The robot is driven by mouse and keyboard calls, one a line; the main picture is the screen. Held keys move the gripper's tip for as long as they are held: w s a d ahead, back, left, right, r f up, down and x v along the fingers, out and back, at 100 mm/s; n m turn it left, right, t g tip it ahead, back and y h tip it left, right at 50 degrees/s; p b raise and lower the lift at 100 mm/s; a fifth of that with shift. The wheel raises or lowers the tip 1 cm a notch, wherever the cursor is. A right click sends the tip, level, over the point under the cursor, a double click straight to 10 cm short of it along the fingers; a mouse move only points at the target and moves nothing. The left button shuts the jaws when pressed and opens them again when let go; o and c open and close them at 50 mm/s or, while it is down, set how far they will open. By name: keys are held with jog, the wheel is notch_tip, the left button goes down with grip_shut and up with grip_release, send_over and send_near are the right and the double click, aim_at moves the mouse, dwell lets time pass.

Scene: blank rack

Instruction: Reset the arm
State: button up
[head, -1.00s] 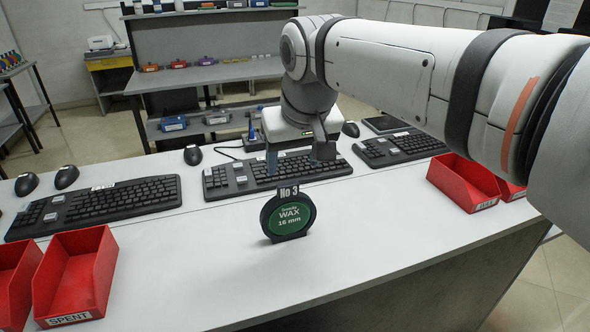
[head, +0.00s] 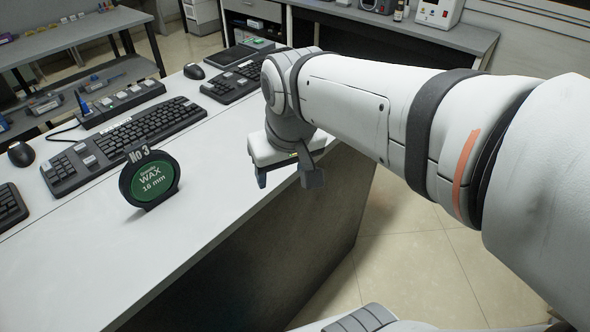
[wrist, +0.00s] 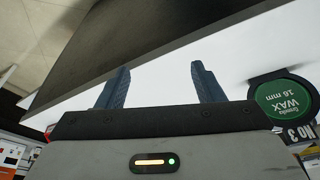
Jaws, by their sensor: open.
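My gripper (head: 286,178) hangs over the near edge of the white desk in the head view, with its jaws apart and nothing between them. In the wrist view my gripper (wrist: 162,88) shows two blue-grey fingers spread apart over the white desk top. The green "WAX 16 mm" disc (head: 152,180) in its black holder, marked No 3, stands upright on the desk to the left of my gripper, apart from it. The disc also shows at the right of the wrist view (wrist: 284,103).
The white desk (head: 108,258) carries keyboards (head: 125,140) and mice (head: 21,154) along its far side. A black switch box (head: 120,103) stands behind a keyboard. Open floor (head: 415,245) lies right of the desk. A grey bench (head: 415,32) stands at the back.

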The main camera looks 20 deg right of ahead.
jog(key=s+d+f+m, duration=0.1)
jog(key=s+d+f, duration=0.3)
jog(key=f, duration=0.1)
jog(key=shift+s+f+m, duration=0.2)
jog(key=shift+s+m, duration=0.1)
jog(key=shift+s, duration=0.05)
jog(key=shift+w, duration=0.1)
